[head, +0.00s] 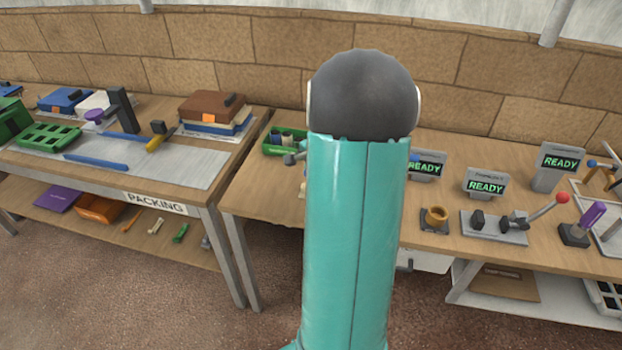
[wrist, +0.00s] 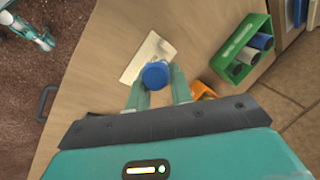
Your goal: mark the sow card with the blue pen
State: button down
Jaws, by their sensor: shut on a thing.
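In the wrist view my gripper (wrist: 157,92) is shut on the blue pen (wrist: 156,74), which I see end-on as a round blue top between the two teal fingers. A pale cream card (wrist: 147,55) lies on the wooden table just beyond the fingertips, partly hidden by the pen. It bears a small mark or print that is too small to read. I cannot tell whether the pen's tip touches the card. In the head view my own arm hides the gripper, the pen and the card.
A green tray (wrist: 243,50) with rolled items stands right of the card, with an orange object (wrist: 203,90) near it. In the head view, several READY displays (head: 485,185) and a red-knobbed lever (head: 562,198) stand at right. The packing table (head: 190,168) is at left, across a gap.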

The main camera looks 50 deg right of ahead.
jog(key=r, duration=0.2)
jog(key=shift+s+d+r, duration=0.1)
jog(key=shift+s+r, duration=0.1)
jog(key=shift+r, duration=0.15)
notch_tip(320, 180, up, 2)
jog(key=shift+s, duration=0.1)
